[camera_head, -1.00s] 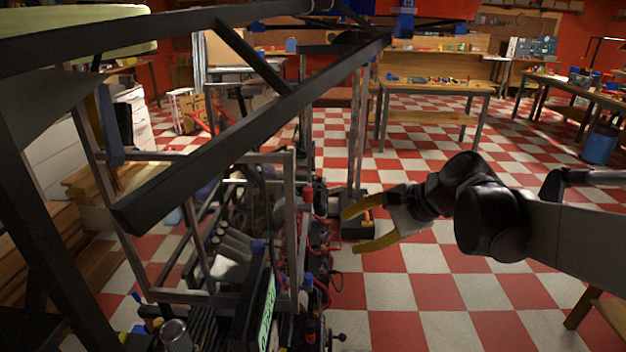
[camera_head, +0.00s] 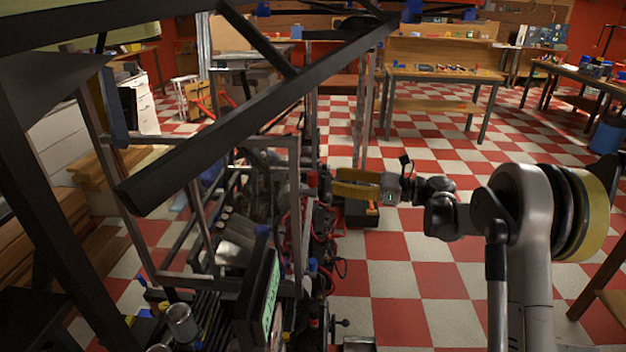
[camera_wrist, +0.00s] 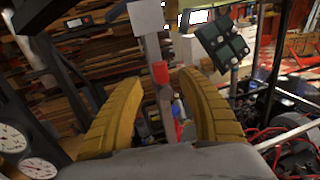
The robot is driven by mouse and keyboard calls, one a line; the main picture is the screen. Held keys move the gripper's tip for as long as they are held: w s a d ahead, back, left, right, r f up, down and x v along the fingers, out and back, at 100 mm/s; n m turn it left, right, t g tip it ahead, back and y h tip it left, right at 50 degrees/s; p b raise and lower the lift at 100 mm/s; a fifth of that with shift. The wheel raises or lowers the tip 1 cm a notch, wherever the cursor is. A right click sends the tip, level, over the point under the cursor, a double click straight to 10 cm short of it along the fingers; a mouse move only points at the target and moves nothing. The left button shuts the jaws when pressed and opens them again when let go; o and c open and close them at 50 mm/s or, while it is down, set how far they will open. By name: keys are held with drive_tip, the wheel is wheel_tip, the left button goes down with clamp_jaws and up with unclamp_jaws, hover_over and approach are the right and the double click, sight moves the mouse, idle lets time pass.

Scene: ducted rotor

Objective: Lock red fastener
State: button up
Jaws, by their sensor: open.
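A red fastener (camera_wrist: 161,72) sits on a grey upright post in the wrist view, between my gripper's fingers in the picture. In the head view a small red piece (camera_head: 312,179) on the frame's right post looks like the same fastener. My gripper (camera_head: 338,182) has yellow fingers pointing left toward that post. In the wrist view my gripper (camera_wrist: 158,82) is open, with a finger on each side of the red fastener. The fastener appears beyond the fingertips, with no clear contact; the exact gap cannot be told.
A dark slanted beam (camera_head: 250,120) crosses above the metal frame (camera_head: 222,284), which is crowded with hoses and cables. Gauges (camera_wrist: 12,138) show at the wrist view's left. The checkered floor (camera_head: 420,290) is open on the right. A workbench (camera_head: 445,76) stands behind.

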sight(313, 177)
drive_tip(key=b+x, duration=0.1)
drive_tip(key=x, duration=0.6)
drive_tip(key=shift+a, duration=0.15)
clamp_jaws()
